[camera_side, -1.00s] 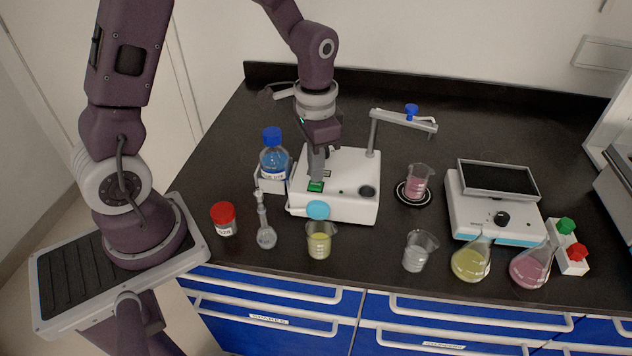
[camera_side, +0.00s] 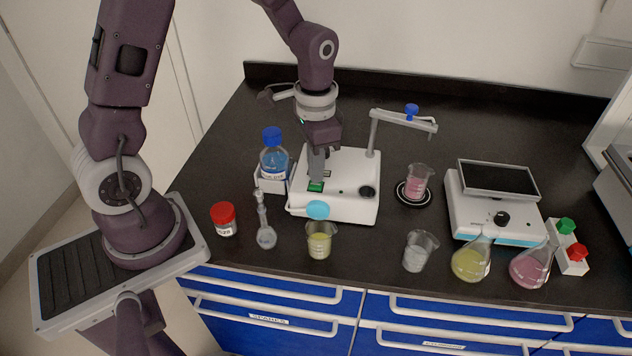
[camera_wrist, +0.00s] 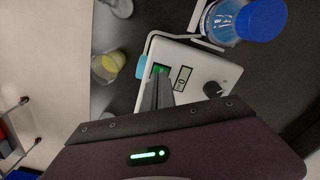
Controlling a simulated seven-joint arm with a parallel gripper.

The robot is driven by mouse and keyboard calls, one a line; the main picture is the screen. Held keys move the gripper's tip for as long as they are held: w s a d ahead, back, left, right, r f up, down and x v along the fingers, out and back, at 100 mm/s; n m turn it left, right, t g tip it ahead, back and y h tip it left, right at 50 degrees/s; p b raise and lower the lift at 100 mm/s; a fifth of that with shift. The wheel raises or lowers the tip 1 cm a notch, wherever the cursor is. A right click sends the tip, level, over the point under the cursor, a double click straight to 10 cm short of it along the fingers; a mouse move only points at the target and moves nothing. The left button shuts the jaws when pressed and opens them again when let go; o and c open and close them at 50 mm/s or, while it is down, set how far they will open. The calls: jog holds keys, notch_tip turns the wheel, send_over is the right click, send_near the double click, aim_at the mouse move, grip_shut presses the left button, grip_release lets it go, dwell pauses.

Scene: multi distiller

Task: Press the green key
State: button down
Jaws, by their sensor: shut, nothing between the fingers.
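The green key (camera_side: 316,187) sits on the top of a white device (camera_side: 350,205), near its left front part. In the wrist view the green key (camera_wrist: 160,69) shows just beyond my fingertips, partly covered by them. My gripper (camera_side: 317,180) is shut and empty, pointing down, with its tips at the rear edge of the key. In the wrist view my gripper (camera_wrist: 158,80) overlaps the near part of the key. I cannot tell whether the tips touch it.
A blue-capped bottle (camera_side: 273,160) stands in a white holder close left of the device. A yellow beaker (camera_side: 319,242) and a small flask (camera_side: 265,236) stand in front. A stand arm (camera_side: 400,121) rises at the device's right rear. A balance (camera_side: 492,205) is farther right.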

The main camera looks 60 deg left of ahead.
jog(key=shift+f, duration=0.8)
jog(key=shift+r, duration=3.55)
jog(key=shift+r, duration=0.1)
jog(key=s+d+r+n+t, duration=0.1)
jog(key=s+r+t, duration=0.1)
jog(key=s+r, duration=0.4)
jog(key=s+d+r+n+t, duration=0.2)
jog(key=s+r, duration=0.4)
jog(key=s, duration=0.4)
jog(key=shift+s+r+t, duration=0.25)
jog(key=shift+s+t, duration=0.15)
jog(key=shift+t, duration=0.4)
